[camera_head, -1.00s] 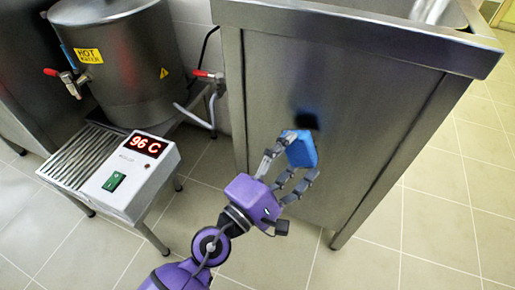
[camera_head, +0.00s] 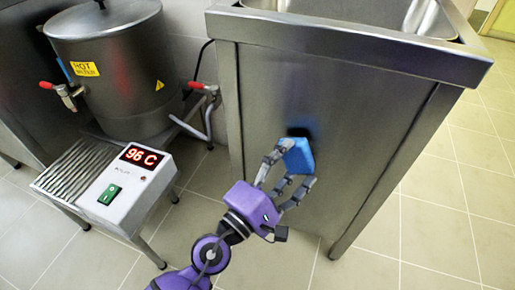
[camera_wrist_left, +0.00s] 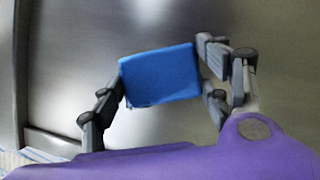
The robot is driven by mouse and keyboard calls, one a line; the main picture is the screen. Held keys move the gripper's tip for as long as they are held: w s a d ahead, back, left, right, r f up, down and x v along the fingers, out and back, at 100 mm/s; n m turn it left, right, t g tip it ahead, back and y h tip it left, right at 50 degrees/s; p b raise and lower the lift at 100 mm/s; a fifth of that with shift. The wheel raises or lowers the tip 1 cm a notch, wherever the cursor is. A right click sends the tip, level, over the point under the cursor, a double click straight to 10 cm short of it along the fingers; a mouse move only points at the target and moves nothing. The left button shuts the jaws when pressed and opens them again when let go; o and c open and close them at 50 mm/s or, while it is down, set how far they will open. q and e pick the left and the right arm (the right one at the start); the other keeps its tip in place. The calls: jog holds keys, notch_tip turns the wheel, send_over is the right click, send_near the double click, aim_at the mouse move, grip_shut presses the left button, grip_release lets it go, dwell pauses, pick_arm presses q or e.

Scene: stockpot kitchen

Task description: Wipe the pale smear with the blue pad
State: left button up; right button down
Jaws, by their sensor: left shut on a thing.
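The blue pad (camera_head: 299,156) is held between the fingers of my left gripper (camera_head: 294,164), in front of the steel side panel (camera_head: 350,120) of the sink unit. A dark patch, like a shadow or reflection, shows on the panel just above the pad. In the left wrist view the pad (camera_wrist_left: 160,75) sits between the two fingers, with the steel behind it. I cannot tell whether the pad touches the panel. I cannot make out the pale smear; only soft bright sheens show on the steel. My right gripper is not in view.
A steel hot-water boiler (camera_head: 115,75) with red-handled taps stands at the left. Before it is a slatted stand (camera_head: 75,172) with a white control box (camera_head: 125,190) reading 96 C. The sink unit's rim (camera_head: 350,42) overhangs the panel. Tiled floor (camera_head: 425,215) is clear at the right.

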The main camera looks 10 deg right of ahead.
aim_at(309, 167)
pick_arm(q)
jog(key=shift+w+d, duration=0.4)
jog(key=shift+w, duration=0.25)
jog(key=shift+s+d+p, duration=0.25)
jog(key=shift+s+d, duration=0.35)
jog(key=shift+d, duration=0.2)
jog(key=shift+s+d+p, duration=0.2)
jog(key=shift+s+d, duration=0.35)
jog(key=shift+d, duration=0.35)
jog(key=shift+w+a+b, duration=0.55)
jog(key=shift+w+a, duration=0.65)
jog(key=shift+a, duration=0.2)
jog(key=shift+c, duration=0.4)
jog(key=shift+w+a+r, duration=0.15)
jog(key=shift+w+a, duration=0.1)
jog(key=shift+a, duration=0.05)
